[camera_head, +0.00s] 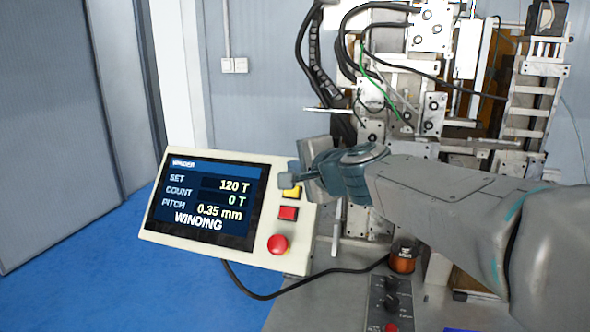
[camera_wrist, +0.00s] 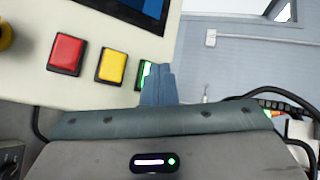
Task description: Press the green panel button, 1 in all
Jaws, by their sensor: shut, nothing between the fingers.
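The green button (camera_wrist: 143,73) shows in the wrist view as a thin lit strip at the end of the button row, mostly hidden behind my fingers. My gripper (camera_wrist: 158,72) is shut and empty, its fingertips over the green button; I cannot tell whether they touch it. In the head view my gripper (camera_head: 287,181) is at the upper right of the control panel (camera_head: 235,256), and the green button is hidden there. The panel screen (camera_head: 205,200) reads SET 120 T, COUNT 0 T, PITCH 0.35 mm and WINDING.
A yellow button (camera_wrist: 112,66) and a red button (camera_wrist: 66,53) sit beside the green one. A red mushroom knob (camera_head: 278,244) is lower on the panel. The winder machine (camera_head: 400,110) with cables stands behind my arm. Blue floor (camera_head: 80,270) is open at left.

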